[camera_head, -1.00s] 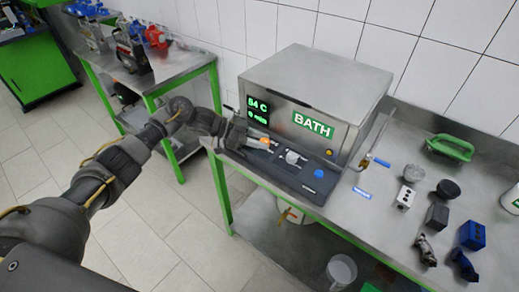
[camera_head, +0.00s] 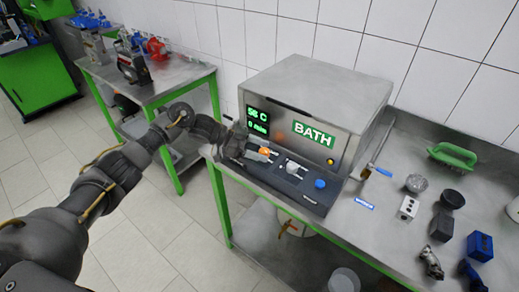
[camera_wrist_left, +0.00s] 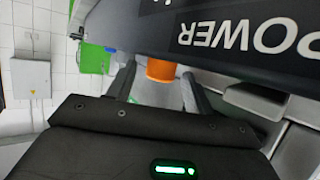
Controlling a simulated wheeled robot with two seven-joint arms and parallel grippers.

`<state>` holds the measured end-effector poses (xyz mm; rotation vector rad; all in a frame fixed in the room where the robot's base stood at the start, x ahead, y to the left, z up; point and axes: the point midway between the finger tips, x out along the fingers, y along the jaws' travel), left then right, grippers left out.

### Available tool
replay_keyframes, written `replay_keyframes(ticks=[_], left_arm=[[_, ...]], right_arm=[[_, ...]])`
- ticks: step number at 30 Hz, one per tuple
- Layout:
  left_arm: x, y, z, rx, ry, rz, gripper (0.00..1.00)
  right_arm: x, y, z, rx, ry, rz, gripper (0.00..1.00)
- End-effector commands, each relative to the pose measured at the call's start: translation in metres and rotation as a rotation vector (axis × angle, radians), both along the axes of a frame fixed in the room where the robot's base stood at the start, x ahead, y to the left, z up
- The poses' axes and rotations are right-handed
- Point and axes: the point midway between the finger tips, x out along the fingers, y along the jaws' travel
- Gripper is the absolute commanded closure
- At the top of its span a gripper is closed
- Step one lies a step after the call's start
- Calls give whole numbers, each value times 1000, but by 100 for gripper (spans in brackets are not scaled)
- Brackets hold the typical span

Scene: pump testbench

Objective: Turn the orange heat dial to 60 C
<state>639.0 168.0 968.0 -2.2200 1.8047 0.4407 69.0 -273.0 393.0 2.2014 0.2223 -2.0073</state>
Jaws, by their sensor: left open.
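The orange heat dial (camera_head: 265,151) sits at the left end of the dark control panel in front of the steel bath (camera_head: 325,95). My left gripper (camera_head: 258,152) is at the dial. In the left wrist view the orange dial (camera_wrist_left: 160,70) shows between the two spread fingers, with visible space beside it; the jaws are open. Contact cannot be told. The green display (camera_head: 257,119) seems to read 58 C over 0 min; the digits are small. My right gripper is out of view.
A white knob (camera_head: 292,167) and a blue knob (camera_head: 320,183) stand right of the dial on the panel. A thermometer-like rod (camera_head: 378,160), a green-handled brush (camera_head: 452,154) and several small blocks and cups lie farther right on the steel table.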

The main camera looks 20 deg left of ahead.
Motion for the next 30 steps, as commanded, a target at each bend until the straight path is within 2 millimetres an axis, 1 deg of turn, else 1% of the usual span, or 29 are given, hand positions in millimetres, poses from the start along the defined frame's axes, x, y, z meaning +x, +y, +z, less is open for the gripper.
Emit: replay_keyframes(ticks=[4,7,15,18,21,24,30], left_arm=[[0,3,0,0,0,1,48],[-2,13,3,2,0,2,48],[-12,61,22,2,-2,2,48],[-15,77,30,1,-2,2,48],[-17,88,35,1,-1,1,48],[-19,95,39,0,-1,0,48],[-20,98,42,0,0,-1,48]], right_arm=[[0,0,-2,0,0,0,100],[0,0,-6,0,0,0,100],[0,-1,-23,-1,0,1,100],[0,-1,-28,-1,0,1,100],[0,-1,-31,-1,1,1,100],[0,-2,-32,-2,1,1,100],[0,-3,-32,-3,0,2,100]])
